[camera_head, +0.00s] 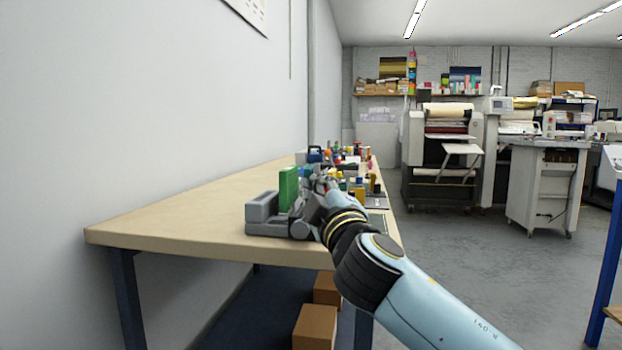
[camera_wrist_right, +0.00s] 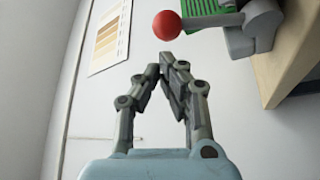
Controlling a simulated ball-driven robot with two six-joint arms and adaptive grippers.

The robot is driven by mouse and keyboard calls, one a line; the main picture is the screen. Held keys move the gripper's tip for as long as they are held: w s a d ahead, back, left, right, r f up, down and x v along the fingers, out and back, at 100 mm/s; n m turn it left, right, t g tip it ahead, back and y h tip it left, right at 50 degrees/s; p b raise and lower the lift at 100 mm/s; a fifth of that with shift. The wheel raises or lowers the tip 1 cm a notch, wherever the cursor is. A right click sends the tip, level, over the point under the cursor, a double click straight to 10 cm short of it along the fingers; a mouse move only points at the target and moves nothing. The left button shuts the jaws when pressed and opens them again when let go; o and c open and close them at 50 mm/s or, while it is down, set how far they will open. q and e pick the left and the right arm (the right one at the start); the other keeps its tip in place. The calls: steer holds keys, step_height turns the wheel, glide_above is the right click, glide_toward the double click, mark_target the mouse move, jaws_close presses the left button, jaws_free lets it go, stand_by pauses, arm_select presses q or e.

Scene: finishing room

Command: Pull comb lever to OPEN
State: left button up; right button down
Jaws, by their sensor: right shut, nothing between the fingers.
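A grey machine (camera_head: 262,228) stands at the near end of the bench with an upright green part (camera_head: 289,187). In the right wrist view a round red knob (camera_wrist_right: 167,25) shows beside the green part (camera_wrist_right: 207,8) and the grey body (camera_wrist_right: 252,32). My right gripper (camera_head: 318,184) is at the machine's right side in the head view. In the wrist view the right gripper (camera_wrist_right: 165,66) is shut and empty, its tips just short of the knob, apart in the picture. My left gripper is out of view.
The wooden bench (camera_head: 180,218) runs along the white wall, its near left part bare. Several small coloured items (camera_head: 357,187) crowd the bench beyond my gripper. Cardboard boxes (camera_head: 315,328) sit below. Large printing machines (camera_head: 440,150) stand across the open floor (camera_head: 450,245).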

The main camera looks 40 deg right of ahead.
steer(key=v, duration=0.8)
steer(key=shift+w+r, duration=0.1)
